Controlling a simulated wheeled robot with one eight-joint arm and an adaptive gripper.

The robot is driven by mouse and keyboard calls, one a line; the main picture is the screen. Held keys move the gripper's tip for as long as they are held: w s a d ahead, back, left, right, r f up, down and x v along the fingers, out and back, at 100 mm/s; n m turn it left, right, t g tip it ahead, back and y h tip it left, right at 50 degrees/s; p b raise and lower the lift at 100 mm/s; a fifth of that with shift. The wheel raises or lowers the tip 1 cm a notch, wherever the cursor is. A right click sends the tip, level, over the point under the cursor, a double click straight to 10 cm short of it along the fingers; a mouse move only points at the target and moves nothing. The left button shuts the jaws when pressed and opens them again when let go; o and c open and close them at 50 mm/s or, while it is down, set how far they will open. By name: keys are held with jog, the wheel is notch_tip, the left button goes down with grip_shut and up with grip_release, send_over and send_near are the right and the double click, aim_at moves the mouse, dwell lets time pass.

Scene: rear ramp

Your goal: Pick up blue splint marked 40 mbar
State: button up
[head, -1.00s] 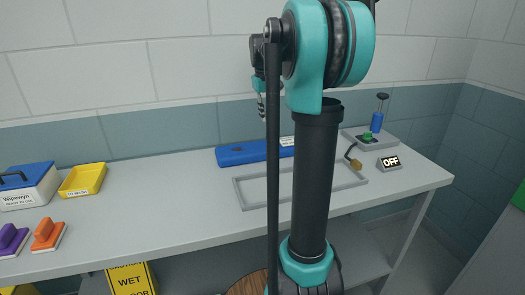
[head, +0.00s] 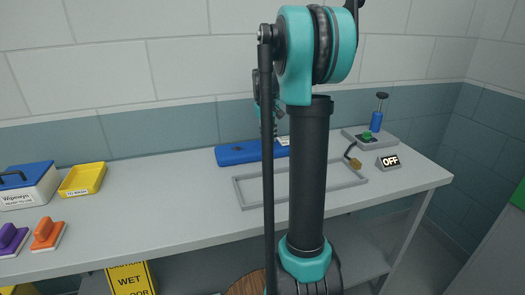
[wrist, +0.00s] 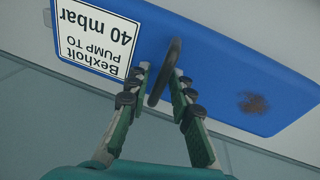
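The blue splint (head: 236,155) lies at the back of the grey bench, partly hidden by my arm in the head view. In the wrist view the blue splint (wrist: 215,70) fills the upper part. Its white label (wrist: 97,37) reads upside down "Bexholt PUMP TO 40 mbar". A dark loop handle (wrist: 166,72) stands up from it, and a brown stain shows to the right. My gripper (wrist: 161,69) is open, with one finger on each side of the loop. A gap shows by the left finger; I cannot tell whether the right one touches.
A grey rectangular frame (head: 247,206) lies in front of the splint. To the right are a blue pump (head: 377,122) and an OFF display (head: 390,162). A yellow tray (head: 82,180), a lidded box (head: 27,185) and orange and purple blocks stand left. The bench's left middle is clear.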

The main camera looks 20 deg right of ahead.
jog(key=shift+c, duration=0.4)
grip_shut()
jog(key=shift+r, duration=0.1)
